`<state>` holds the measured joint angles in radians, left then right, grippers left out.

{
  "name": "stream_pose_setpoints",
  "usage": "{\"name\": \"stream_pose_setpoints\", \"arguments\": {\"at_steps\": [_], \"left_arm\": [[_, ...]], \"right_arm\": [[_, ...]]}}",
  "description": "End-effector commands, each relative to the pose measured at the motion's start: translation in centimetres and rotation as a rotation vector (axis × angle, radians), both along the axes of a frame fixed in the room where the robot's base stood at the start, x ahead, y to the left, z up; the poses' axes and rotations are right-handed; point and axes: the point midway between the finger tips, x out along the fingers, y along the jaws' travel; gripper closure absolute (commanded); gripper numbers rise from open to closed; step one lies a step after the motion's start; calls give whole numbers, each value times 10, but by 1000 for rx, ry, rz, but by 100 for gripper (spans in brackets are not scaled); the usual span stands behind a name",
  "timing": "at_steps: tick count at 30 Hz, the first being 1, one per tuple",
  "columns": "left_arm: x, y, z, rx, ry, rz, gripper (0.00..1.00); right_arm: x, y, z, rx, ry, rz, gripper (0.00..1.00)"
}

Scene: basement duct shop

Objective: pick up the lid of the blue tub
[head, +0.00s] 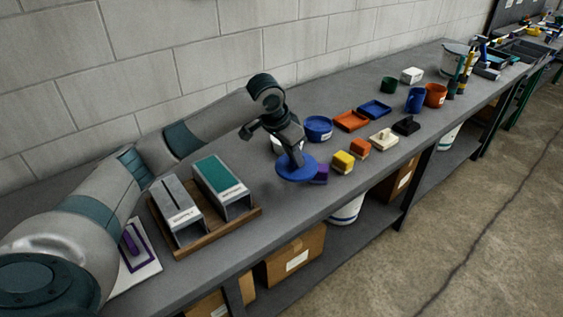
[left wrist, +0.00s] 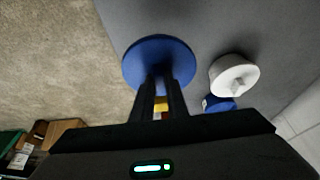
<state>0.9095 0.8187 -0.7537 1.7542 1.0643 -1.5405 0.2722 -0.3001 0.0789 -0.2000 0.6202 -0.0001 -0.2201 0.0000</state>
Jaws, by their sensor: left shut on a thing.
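My left gripper (head: 289,150) is shut on the round blue lid (head: 296,172) and points down at it. The lid is held roughly level near the bench's front edge, partly overlapping a purple block (head: 320,175) in the head view. The left wrist view also shows the lid (left wrist: 158,55) at the fingertips (left wrist: 163,100), with floor on one side and bench top on the other. The round blue tub (head: 318,129) stands behind and to the right of the lid and looks open on top. My right gripper is not in view.
A white round container with a knobbed lid (left wrist: 234,76) is close by, mostly hidden behind the gripper in the head view. Yellow (head: 343,162) and orange (head: 360,148) blocks sit right of the lid. A wooden tray (head: 215,238) with two metal boxes stands left.

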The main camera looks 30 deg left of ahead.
Motion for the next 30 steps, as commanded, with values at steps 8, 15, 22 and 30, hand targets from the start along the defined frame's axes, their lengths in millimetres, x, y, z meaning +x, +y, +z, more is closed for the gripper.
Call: {"name": "stream_pose_setpoints", "arguments": {"at_steps": [8, 15, 22, 30], "left_arm": [[-1, -15, 9, 0, 0, 0, 100], [-1, -15, 9, 0, 0, 0, 100], [-1, -15, 9, 0, 0, 0, 100], [-1, -15, 9, 0, 0, 0, 100]], "right_arm": [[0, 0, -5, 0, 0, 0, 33], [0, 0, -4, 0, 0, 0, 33], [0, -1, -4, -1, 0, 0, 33], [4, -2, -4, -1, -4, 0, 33]]}}
